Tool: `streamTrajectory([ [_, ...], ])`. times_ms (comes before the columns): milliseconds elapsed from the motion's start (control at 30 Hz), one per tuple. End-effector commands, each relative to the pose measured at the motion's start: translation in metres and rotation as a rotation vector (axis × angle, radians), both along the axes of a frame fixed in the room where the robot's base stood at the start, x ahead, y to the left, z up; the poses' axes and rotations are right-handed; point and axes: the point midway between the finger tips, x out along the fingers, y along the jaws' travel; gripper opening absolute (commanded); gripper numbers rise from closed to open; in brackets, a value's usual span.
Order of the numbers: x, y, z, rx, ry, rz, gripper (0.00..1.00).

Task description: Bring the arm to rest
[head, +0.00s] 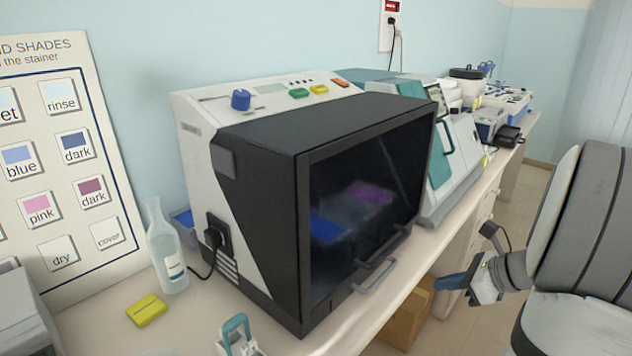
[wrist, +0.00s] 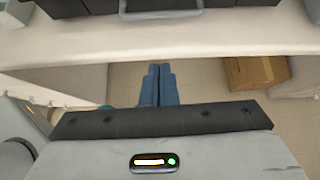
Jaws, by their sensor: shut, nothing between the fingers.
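My gripper (head: 447,283) hangs in the open air in front of the bench at the lower right of the head view. Its blue fingers point left, below the level of the bench top. In the wrist view my gripper (wrist: 159,70) shows its two blue fingers side by side and closed, with nothing between them. Beyond the fingertips is the front edge of the bench (wrist: 160,42). The fingers do not appear to touch anything.
The stainer (head: 250,180), with a dark window and a grey front handle (head: 380,275), stands on the bench. A cardboard box (head: 408,312) is on the floor under the bench; it also shows in the wrist view (wrist: 255,72). A bottle (head: 167,250) and yellow block (head: 147,310) stand left.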

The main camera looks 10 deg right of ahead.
Motion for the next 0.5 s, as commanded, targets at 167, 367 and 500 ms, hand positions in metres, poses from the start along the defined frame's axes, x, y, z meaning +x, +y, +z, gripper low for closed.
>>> streamTrajectory([
  [167, -0.006, 0.051, 0.002, -0.172, -0.013, 0.255, 0.00],
  [367, -0.039, 0.132, 0.002, -0.538, -0.094, 0.830, 0.00],
  [500, -0.068, 0.169, 0.003, -0.791, -0.190, 1.248, 0.00],
])
